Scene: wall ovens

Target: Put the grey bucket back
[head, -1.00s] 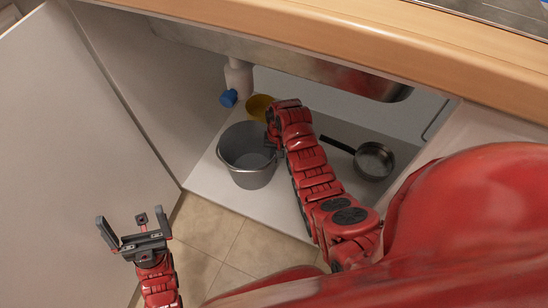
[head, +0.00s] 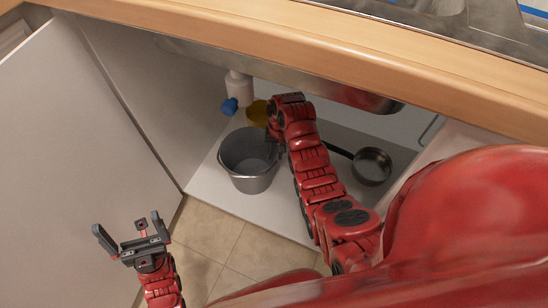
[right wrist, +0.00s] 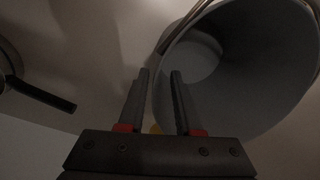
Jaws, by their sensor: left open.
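The grey bucket (head: 247,165) stands upright on the white floor of the open cabinet under the sink. My right gripper (head: 271,143) is at the right side of its rim in the head view, partly hidden by its own arm. In the right wrist view, my right gripper (right wrist: 158,80) has its fingers part way apart, with the bucket wall (right wrist: 235,85) running between or just beside them. I cannot tell whether they press on it. My left gripper (head: 133,232) is open and empty, outside the cabinet in front of the open door.
A yellow bowl (head: 257,112) and a white bottle with a blue part (head: 239,88) stand behind the bucket. A pan (head: 371,166) lies to the right of my right arm. The open cabinet door (head: 70,150) is at left, and the counter edge (head: 330,50) overhangs.

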